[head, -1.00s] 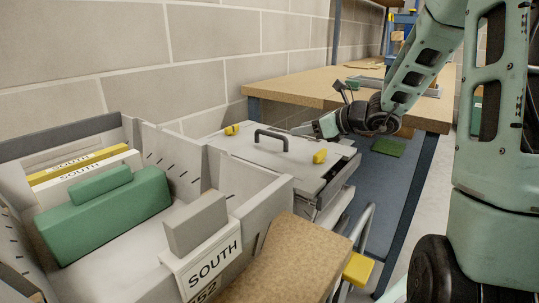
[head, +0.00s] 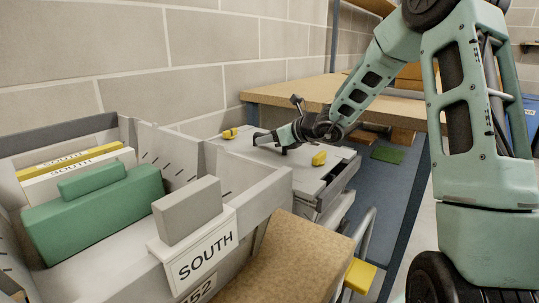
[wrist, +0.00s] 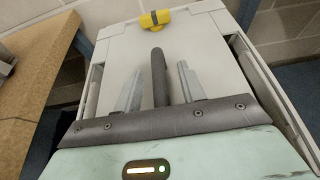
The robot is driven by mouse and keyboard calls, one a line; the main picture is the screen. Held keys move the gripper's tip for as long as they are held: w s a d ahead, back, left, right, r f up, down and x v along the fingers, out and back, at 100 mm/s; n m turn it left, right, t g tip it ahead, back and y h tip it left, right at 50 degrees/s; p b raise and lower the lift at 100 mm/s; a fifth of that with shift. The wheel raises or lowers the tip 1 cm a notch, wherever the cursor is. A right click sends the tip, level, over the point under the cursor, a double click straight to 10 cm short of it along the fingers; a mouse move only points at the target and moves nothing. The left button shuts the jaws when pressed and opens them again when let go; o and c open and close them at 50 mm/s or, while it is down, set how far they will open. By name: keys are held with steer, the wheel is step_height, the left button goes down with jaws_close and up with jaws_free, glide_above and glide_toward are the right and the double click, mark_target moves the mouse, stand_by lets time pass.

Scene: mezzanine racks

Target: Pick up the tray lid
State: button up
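The tray lid (head: 250,150) is a flat pale grey panel with yellow clips at its ends and a dark raised handle in the middle. It lies on a grey tray beside the wall. In the wrist view the handle (wrist: 158,68) stands between the two fingers of my gripper (wrist: 160,80), with a visible gap on each side. My gripper is open and low over the lid. In the head view my gripper (head: 280,137) covers much of the handle. A yellow clip (wrist: 155,19) shows beyond the handle in the wrist view.
A grey bin (head: 270,195) marked SOUTH, holding a green block (head: 100,210), stands in front on the left. A wooden-topped table (head: 290,92) is behind. A brown board (head: 290,255) and a yellow step end (head: 360,274) are at front.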

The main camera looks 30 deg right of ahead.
jaws_close()
steer(key=shift+r, duration=0.1)
steer(key=shift+r, duration=0.1)
